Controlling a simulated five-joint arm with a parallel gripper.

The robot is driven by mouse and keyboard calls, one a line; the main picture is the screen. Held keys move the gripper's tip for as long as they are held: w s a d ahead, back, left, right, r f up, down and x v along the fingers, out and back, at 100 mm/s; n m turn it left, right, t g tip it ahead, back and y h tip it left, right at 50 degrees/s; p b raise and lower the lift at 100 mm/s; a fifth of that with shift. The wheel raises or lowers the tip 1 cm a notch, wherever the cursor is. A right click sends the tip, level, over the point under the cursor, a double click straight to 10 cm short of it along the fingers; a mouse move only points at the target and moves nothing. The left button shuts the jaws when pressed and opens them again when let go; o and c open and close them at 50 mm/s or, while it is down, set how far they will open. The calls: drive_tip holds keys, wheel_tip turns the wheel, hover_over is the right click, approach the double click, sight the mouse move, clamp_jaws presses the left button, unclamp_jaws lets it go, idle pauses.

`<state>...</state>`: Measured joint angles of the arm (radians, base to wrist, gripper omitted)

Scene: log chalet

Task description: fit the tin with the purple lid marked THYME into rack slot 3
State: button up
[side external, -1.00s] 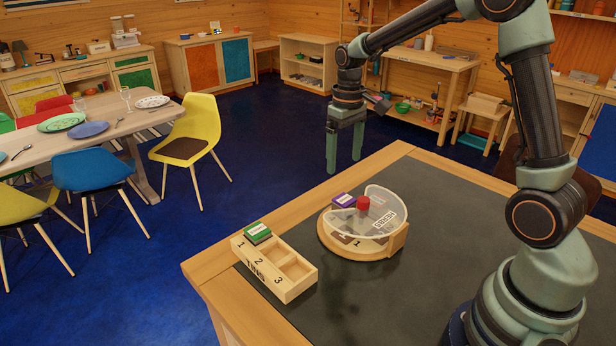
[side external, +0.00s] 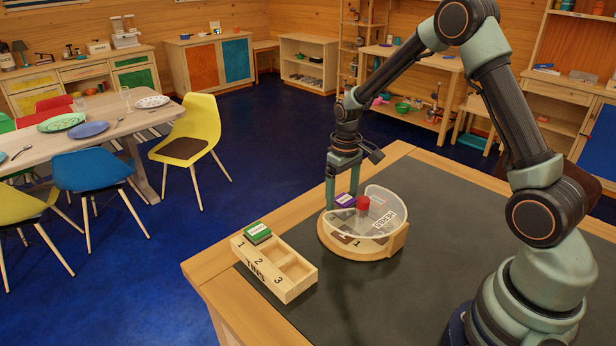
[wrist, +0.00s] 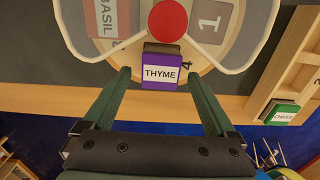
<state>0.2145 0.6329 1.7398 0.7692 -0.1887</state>
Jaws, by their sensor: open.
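The THYME tin with the purple lid (side external: 345,200) stands on the round wooden turntable (side external: 358,252), in the gap of its clear cover (side external: 392,202). In the wrist view the purple tin (wrist: 161,72) is at the middle, near the number 4. My gripper (side external: 343,200) is open at the tin, with its fingers (wrist: 160,80) one on each side and apart from it. The rack (side external: 296,290) marked TINS has slots 1, 2 and 3. A green-lidded tin (side external: 257,232) is in slot 1; slots 2 and 3 look empty.
A red knob (side external: 363,203) tops the turntable's middle. Under the cover, a BASIL tin (wrist: 104,18) shows in the wrist view. The dark table mat (side external: 440,250) is clear to the right. The green CHIVES lid (wrist: 280,113) is at the wrist view's right.

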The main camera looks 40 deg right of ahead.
clamp_jaws()
